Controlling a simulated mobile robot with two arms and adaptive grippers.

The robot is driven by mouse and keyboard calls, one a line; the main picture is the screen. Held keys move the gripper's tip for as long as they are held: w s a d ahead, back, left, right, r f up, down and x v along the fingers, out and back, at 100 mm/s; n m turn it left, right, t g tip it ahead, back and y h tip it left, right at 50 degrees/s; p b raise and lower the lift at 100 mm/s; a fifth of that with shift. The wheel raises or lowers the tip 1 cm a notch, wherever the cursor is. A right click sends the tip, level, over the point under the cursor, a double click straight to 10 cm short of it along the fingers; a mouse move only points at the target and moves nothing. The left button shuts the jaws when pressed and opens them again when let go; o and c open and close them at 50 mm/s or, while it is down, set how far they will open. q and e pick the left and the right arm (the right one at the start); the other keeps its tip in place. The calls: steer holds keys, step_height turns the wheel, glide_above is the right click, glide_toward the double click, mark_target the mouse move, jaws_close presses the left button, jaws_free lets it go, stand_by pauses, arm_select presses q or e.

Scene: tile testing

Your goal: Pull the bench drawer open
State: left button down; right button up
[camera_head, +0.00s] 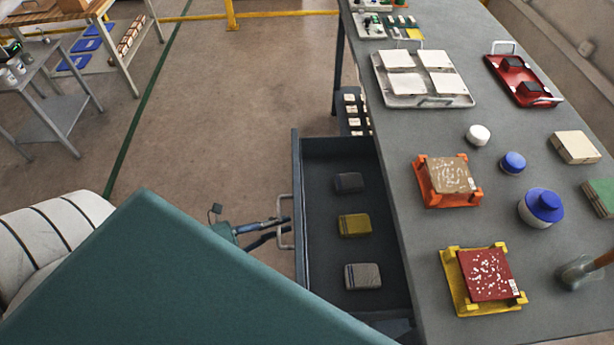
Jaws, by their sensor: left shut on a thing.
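The bench drawer (331,219) is dark grey and stands pulled out to the left from under the bench top (410,137). Inside it lie a dark block (349,182), a yellow block (355,225) and a grey block (362,276), apart from each other. The drawer's pale bar handle (284,222) is on its left front face. My left gripper (280,225) is at this handle and shut on it. Part of its arm is hidden behind a teal surface in the foreground. My right gripper is not in view.
The bench top holds a tray of white tiles (408,102), a red tray (496,66), an orange stand (424,186), a yellow stand (455,288) and a blue-lidded jar (534,221). Open floor (230,110) lies left of the drawer. Shelving and a cart (50,112) stand at far left.

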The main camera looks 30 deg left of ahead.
arm_select(q)
steer(key=s+a, duration=0.3)
steer(key=a, duration=0.2)
steer(key=shift+s+a, duration=0.35)
steer(key=shift+s, duration=0.05)
steer(key=c, duration=1.7)
jaws_free()
steer(key=v, duration=1.2)
